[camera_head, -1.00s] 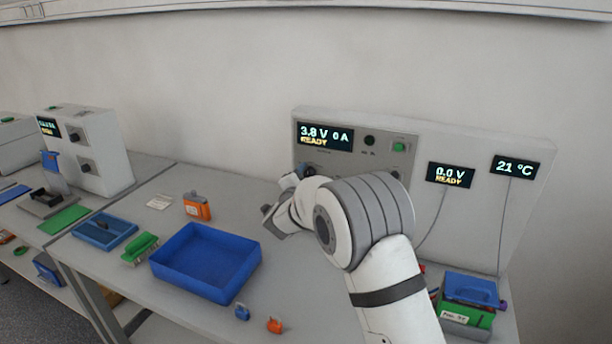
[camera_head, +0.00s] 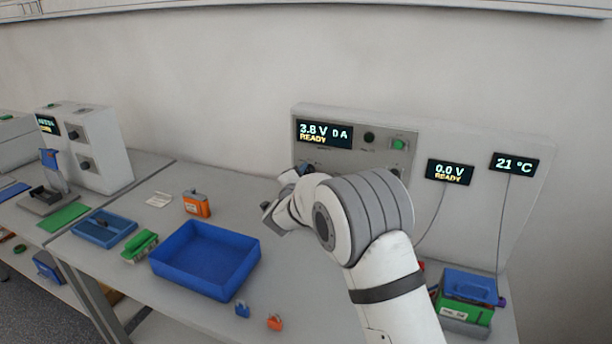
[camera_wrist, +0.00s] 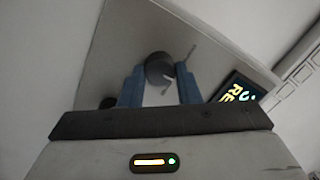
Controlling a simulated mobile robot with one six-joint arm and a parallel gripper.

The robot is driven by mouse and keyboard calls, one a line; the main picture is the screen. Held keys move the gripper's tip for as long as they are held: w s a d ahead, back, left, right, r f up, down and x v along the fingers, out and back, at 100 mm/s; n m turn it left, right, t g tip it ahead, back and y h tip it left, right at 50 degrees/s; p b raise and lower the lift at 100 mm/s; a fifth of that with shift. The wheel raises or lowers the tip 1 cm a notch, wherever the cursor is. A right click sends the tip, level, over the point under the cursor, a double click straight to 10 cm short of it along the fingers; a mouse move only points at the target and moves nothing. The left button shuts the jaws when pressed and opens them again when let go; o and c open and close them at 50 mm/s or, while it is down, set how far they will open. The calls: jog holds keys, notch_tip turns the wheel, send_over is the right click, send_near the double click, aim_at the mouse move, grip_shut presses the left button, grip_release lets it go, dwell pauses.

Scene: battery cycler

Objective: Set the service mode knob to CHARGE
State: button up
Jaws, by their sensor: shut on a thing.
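A cycler panel (camera_head: 405,118) stands against the wall, with a display reading 3.8 V, 0 A, READY. In the wrist view, a dark round knob (camera_wrist: 158,70) sits between the two blue fingertips of my gripper (camera_wrist: 160,84), which is shut on it. A light pointer mark shows by the knob; its label cannot be read. In the head view, my gripper (camera_head: 293,178) is at the lower left of this panel, and my arm hides part of the panel front. The knob's set position cannot be told.
A green switch (camera_head: 398,144) and a black round socket or knob (camera_head: 369,137) are at the panel's upper right. A blue tray (camera_head: 205,260) and an orange battery pack (camera_head: 196,205) lie left of my arm. Cables hang from the right displays.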

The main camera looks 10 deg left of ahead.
jog(key=shift+n, duration=0.3)
jog(key=n, duration=0.3)
jog(key=shift+r+p, duration=0.1)
jog(key=shift+p, duration=0.2)
jog(key=shift+a+n+g+p, duration=0.1)
jog(key=shift+n+g+p, duration=0.2)
jog(key=shift+n+p, duration=1.1)
jog(key=shift+n+b, duration=0.55)
jog(key=shift+n, duration=0.15)
jog(key=o, duration=1)
jog(key=shift+c, duration=0.2)
jog(key=s+b, duration=0.2)
jog(key=s, duration=0.5)
jog(key=shift+s+a+r, duration=0.2)
jog(key=shift+s+a, duration=0.1)
jog(key=shift+s, duration=0.1)
